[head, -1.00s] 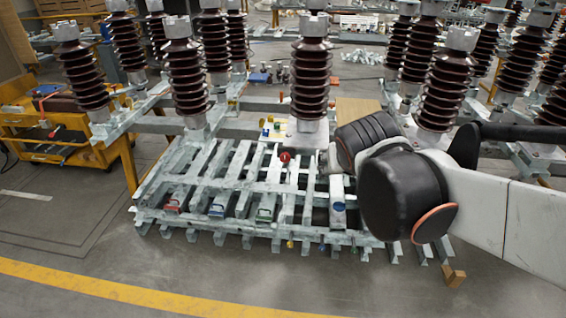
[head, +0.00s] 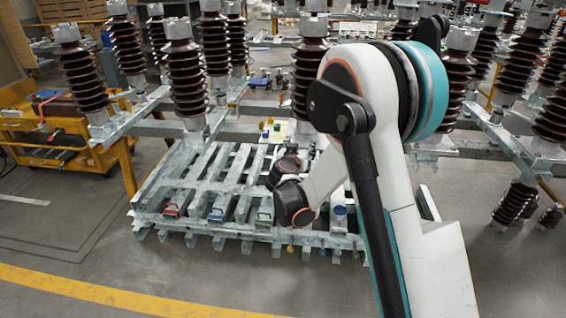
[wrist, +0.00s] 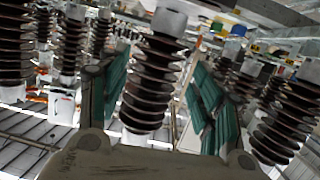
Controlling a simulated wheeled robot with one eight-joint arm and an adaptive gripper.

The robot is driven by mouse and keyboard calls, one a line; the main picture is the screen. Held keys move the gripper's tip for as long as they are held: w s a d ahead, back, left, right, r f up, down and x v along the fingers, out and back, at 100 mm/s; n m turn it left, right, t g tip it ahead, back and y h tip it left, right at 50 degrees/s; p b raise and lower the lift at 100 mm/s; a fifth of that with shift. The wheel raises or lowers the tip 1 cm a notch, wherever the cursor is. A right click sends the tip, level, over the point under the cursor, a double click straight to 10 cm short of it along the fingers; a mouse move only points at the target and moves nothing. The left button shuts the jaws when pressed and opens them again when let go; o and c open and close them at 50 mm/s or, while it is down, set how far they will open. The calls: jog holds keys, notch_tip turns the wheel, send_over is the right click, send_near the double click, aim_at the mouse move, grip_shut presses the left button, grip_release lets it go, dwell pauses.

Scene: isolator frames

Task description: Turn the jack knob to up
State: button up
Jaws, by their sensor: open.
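My gripper (wrist: 159,62) shows in the wrist view with its two green-padded fingers wide apart. Nothing is held between them; a brown ribbed insulator (wrist: 151,85) stands beyond the gap. In the head view my arm reaches down over the slatted metal frame (head: 190,185), and its dark end joints cover the frame's middle. The fingers cannot be made out there. I cannot pick out the jack knob in either view now.
Tall insulators (head: 185,80) stand on rails behind and beside the frame. A yellow cart (head: 60,140) with tools is at the left. The grey floor in front is clear, crossed by a yellow line (head: 100,287). Smaller insulators (head: 513,203) stand at the right.

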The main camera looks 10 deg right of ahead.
jog(key=w+a+f+t+b, duration=0.1)
jog(key=w+a+f+t, duration=0.15)
jog(key=f, duration=0.65)
jog(key=w+a+f+t+b, duration=0.1)
jog(key=a+f, duration=0.2)
jog(key=f, duration=0.6)
jog(key=a+b+x, duration=0.1)
jog(key=b+x, duration=0.2)
jog(key=x, duration=1)
jog(key=shift+w+n+y, duration=0.3)
jog(key=shift+w+y, duration=0.1)
jog(key=shift+d+r, duration=0.1)
jog(key=shift+d, duration=0.05)
jog(key=c, duration=1.1)
